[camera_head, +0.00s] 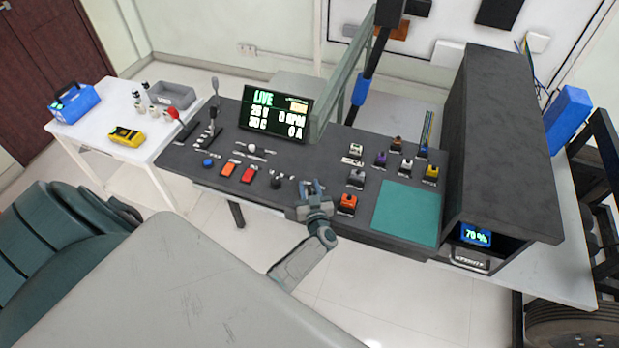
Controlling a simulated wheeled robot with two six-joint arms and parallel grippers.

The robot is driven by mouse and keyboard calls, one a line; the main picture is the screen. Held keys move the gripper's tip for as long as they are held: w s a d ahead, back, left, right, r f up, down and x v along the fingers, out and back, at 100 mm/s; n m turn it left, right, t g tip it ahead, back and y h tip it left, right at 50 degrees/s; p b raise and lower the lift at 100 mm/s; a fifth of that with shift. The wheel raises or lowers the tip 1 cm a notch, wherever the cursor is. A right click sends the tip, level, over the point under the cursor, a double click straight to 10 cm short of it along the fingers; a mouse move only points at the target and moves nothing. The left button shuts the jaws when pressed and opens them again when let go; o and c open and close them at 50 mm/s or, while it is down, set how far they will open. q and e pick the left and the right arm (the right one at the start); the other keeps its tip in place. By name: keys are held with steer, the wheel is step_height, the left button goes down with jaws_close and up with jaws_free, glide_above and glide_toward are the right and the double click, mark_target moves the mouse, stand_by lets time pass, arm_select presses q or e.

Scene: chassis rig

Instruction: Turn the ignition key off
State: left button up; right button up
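My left gripper (312,187) is over the front edge of the dark control console (335,218), right of the row of buttons. The fingers are small and seen from behind, so I cannot tell whether they are apart or closed on something. I cannot make out the ignition key; the gripper covers the panel at that spot. A small dark knob (276,183) sits on the panel just left of the gripper. The display (275,113) on the console reads LIVE, with 0 RPM and 0 A. My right gripper is not in view.
Orange (229,169) and red (248,174) buttons and levers (211,127) are left of the gripper. An orange block (347,204) stands close at its right, beside several other blocks and a teal mat (407,212). A clear upright panel (343,85) rises behind.

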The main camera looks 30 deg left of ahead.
arm_select(q)
steer(key=shift+s+d+f, duration=0.15)
steer(key=shift+s+d, duration=0.2)
steer(key=b+v, duration=0.2)
steer(key=v, duration=0.7)
steer(key=shift+s+d+b, duration=0.25)
steer(key=shift+d+b, duration=0.05)
steer(key=shift+b, duration=0.05)
